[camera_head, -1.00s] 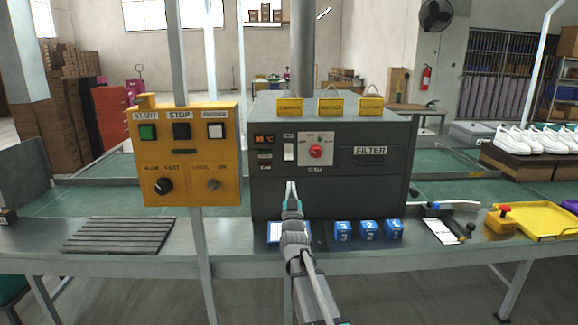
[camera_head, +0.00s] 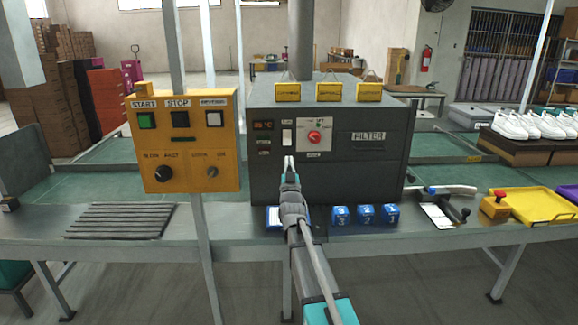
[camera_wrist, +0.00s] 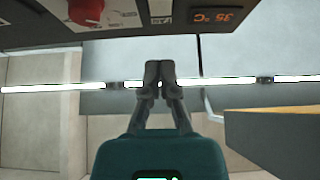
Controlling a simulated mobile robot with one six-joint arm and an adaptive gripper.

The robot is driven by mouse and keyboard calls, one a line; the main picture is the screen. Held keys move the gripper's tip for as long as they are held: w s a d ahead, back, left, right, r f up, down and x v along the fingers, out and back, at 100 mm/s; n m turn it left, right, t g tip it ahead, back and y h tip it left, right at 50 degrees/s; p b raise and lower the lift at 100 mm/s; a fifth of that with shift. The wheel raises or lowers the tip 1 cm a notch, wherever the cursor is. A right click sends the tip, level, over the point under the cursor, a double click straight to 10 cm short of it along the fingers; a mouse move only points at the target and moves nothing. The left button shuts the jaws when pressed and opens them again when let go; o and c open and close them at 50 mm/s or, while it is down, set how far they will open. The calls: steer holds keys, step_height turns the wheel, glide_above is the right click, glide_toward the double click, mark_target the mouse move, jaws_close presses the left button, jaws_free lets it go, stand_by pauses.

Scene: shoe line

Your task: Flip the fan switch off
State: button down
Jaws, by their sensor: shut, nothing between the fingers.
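The fan switch (camera_head: 286,137) is a small white rocker on the front of the dark grey control box, left of a red knob (camera_head: 314,137). Which way the rocker is tipped is too small to tell. My gripper (camera_head: 289,160) is shut and empty, with its tips just below the switch in the head view. In the wrist view the closed fingertips (camera_wrist: 159,72) point toward the box face. There the white switch (camera_wrist: 160,9) is at the top edge, partly cut off, between the red knob (camera_wrist: 86,10) and the 35 °C display (camera_wrist: 216,16). A gap shows between tips and switch.
A yellow button panel (camera_head: 185,155) stands close on the left on a post. Blue numbered cubes (camera_head: 365,215) sit on the bench below the box. Yellow tags (camera_head: 328,92) stand on top of the box. A yellow tray (camera_head: 540,212) lies at right.

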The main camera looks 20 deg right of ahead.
mark_target(288, 139)
steer(key=w, duration=0.2)
steer(key=w+d+r+p, duration=0.1)
steer(key=w, duration=0.1)
steer(key=w+d+r+p, duration=0.1)
steer(key=w, duration=0.2)
steer(key=shift+r, duration=0.2)
steer(key=shift+w+d, duration=0.15)
steer(key=shift+w, duration=0.4)
